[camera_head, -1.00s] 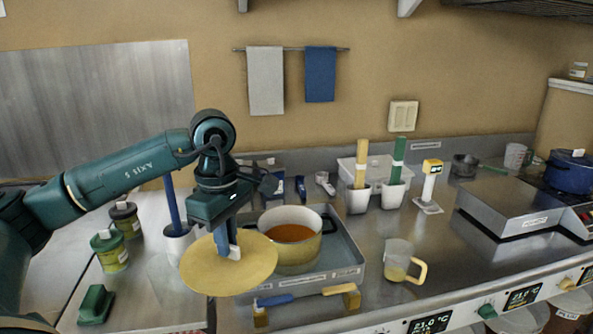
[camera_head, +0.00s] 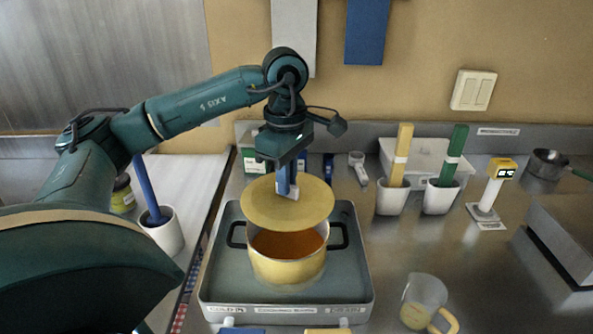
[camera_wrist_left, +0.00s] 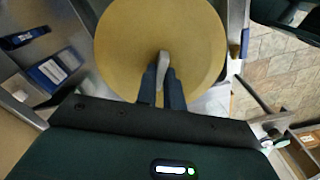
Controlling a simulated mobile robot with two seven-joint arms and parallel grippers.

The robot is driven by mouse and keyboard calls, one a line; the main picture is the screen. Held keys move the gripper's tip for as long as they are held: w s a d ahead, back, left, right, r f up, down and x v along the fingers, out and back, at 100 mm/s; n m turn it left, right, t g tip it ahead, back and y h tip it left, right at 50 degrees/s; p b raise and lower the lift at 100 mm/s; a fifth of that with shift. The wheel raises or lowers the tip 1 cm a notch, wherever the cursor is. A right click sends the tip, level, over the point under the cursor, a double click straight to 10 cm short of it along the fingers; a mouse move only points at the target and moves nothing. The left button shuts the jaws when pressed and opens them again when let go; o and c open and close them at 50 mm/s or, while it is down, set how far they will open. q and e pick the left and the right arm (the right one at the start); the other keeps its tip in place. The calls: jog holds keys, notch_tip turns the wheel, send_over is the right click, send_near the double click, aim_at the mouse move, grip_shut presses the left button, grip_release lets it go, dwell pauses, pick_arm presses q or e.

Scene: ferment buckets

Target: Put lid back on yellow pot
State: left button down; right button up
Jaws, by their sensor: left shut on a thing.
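The yellow pot (camera_head: 287,266) stands on a grey tray, with dark handles at both sides and orange-brown contents showing. My left gripper (camera_head: 288,190) is shut on the knob of the yellow lid (camera_head: 262,208). The lid is held above the pot, over the back part of its opening, and the front of the opening shows below it. In the left wrist view the lid (camera_wrist_left: 120,40) fills the upper middle, with the fingers (camera_wrist_left: 162,80) on its pale knob. The pot is hidden behind the lid there. My right gripper is not in view.
The grey tray (camera_head: 222,290) lies under the pot. A glass jug (camera_head: 420,300) with a yellow handle stands at front right. White holders with a yellow (camera_head: 399,155) and a green utensil (camera_head: 452,155) stand behind. A white cup (camera_head: 163,232) stands left.

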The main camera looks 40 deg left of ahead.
aim_at(287, 204)
pick_arm(q)
jog(key=shift+s+f+b, duration=0.2)
jog(key=shift+f+b, duration=0.2)
jog(key=shift+f, duration=0.1)
notch_tip(287, 204, down, 4)
jog(key=b, duration=0.3)
jog(key=shift+f, duration=0.1)
jog(key=shift+w+f+b, duration=0.1)
jog(key=shift+f+b, duration=0.3)
jog(key=shift+f, duration=0.05)
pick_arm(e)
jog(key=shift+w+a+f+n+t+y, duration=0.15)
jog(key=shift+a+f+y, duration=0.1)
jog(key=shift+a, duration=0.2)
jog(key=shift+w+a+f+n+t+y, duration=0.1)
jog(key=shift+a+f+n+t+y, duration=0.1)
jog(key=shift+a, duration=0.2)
pick_arm(q)
jog(key=shift+f+b, duration=0.2)
jog(key=shift+b, duration=0.15)
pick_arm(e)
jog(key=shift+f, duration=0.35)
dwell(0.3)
pick_arm(q)
jog(key=c, duration=1.4)
grip_release()
jog(key=shift+c, duration=0.2)
jog(key=shift+o, duration=0.6)
